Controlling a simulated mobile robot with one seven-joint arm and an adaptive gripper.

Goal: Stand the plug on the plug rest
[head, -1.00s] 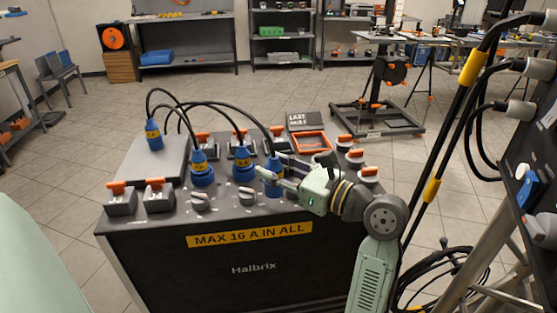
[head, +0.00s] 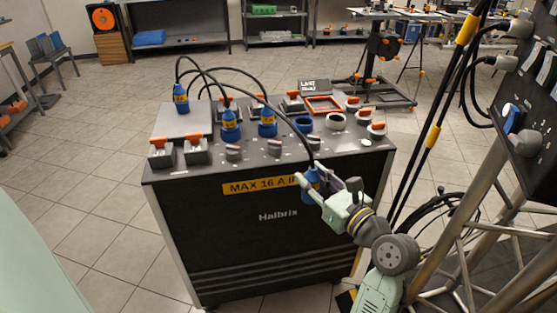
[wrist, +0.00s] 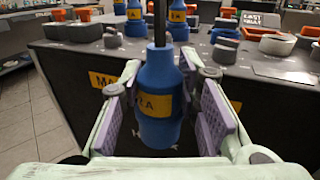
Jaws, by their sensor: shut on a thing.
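My gripper (head: 327,188) is shut on a blue plug (head: 311,181) with a yellow label and a black cable from its top. In the wrist view the plug (wrist: 158,90) hangs upright between the purple pads, its lower end free. It is held in front of the black box's front face, near the top edge. An empty blue socket (head: 303,124) is on the box top. A raised grey block (head: 168,124) at the top's left looks like the plug rest; another blue plug (head: 181,99) stands on it. A grey ring-shaped fitting (head: 336,121) is right of the empty socket.
Two more blue plugs (head: 231,125) (head: 268,122) stand in sockets on the box (head: 335,155), their cables arching over the top. Orange-topped switches (head: 160,150) and grey knobs (head: 233,152) line it. An orange-rimmed tray (head: 323,105) lies behind. A truss with cables stands right.

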